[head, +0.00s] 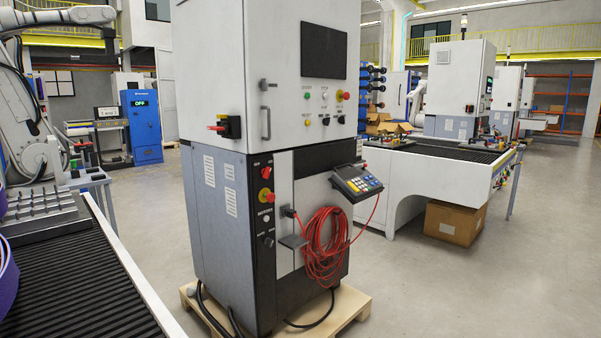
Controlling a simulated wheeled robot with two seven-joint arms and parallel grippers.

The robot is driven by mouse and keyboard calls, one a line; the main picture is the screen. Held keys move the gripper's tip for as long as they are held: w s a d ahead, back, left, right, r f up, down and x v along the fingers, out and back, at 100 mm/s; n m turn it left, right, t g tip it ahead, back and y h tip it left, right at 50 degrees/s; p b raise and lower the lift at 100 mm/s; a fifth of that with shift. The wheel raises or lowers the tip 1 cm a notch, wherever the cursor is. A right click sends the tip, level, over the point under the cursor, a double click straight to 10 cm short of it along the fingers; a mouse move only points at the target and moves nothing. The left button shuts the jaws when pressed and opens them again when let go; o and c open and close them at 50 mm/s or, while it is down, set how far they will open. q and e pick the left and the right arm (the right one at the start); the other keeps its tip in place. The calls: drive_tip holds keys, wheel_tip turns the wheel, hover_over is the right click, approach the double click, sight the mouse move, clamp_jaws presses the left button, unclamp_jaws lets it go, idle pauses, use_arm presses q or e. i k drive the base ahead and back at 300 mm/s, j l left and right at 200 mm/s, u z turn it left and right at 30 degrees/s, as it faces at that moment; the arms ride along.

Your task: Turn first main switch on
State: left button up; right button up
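A tall white and grey control cabinet (215,70) stands in the middle of the head view. A red and yellow rotary switch (222,125) sits on its left side face, near the front edge; its red handle points out to the left. I cannot tell from here whether it is on or off. A red knob on yellow (266,196) is on the black lower front strip. The upper front door has several coloured buttons (324,95) under a dark screen (324,50).
The cabinet stands on a wooden pallet (352,303). A coiled red cable (325,245) and a tilted keypad panel (355,183) are on its front. A black ribbed conveyor (75,290) with a grey fixture tray (45,210) is at left. Grey floor (430,290) is clear at right.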

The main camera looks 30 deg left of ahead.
sight(223, 128)
drive_tip(key=i+u, duration=0.15)
drive_tip(key=i, duration=0.35)
drive_tip(key=i+l+u, duration=0.1)
drive_tip(key=i, duration=0.4)
drive_tip(key=i+l+u, duration=0.15)
drive_tip(key=i, duration=0.35)
drive_tip(key=i+j+u, duration=0.15)
drive_tip(key=i+u, duration=0.4)
drive_tip(key=u, duration=0.3)
drive_tip(key=i+u, duration=0.4)
drive_tip(key=i+l+u, duration=0.15)
drive_tip(key=u, duration=0.3)
drive_tip(key=i, duration=0.05)
